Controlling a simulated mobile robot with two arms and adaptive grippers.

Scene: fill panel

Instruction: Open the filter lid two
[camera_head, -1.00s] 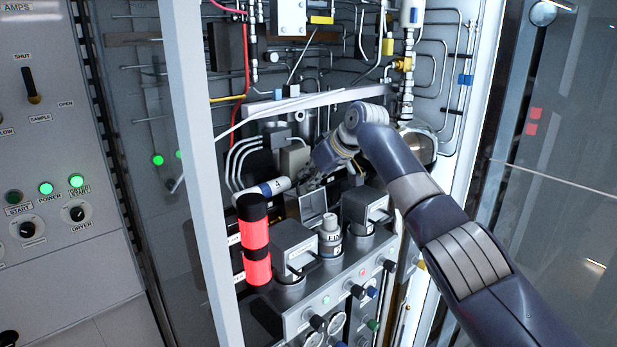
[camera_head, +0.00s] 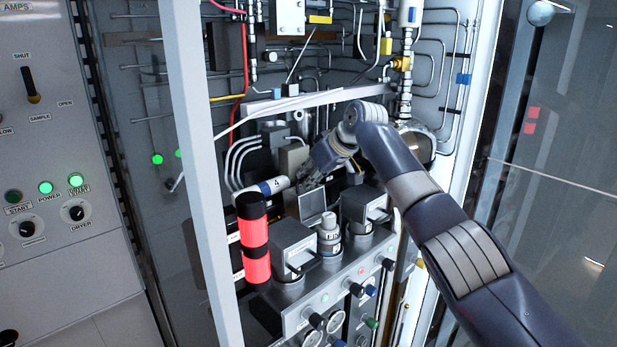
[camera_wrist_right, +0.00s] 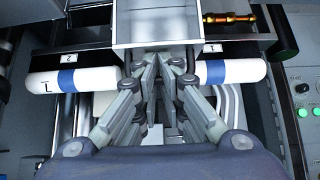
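Three filter housings stand in a row on the cabinet's front panel. The middle filter (camera_head: 329,238) has its round top exposed, and its square metal lid (camera_head: 312,203) stands raised behind it. The left filter lid (camera_head: 293,243) and the right filter lid (camera_head: 364,204) are down over their housings. My right gripper (camera_head: 306,184) is just behind the raised lid, its tips partly hidden. In the right wrist view, the gripper (camera_wrist_right: 158,62) has its fingertips together at the near edge of a pale metal lid (camera_wrist_right: 157,27). I see nothing held; contact is unclear. My left gripper is not in view.
White cylinders with blue bands (camera_head: 262,189) lie behind the filters. A red and black cylinder (camera_head: 254,240) stands at the front left beside the white cabinet post (camera_head: 203,190). Knobs and gauges (camera_head: 335,320) line the front panel. Pipes crowd the back.

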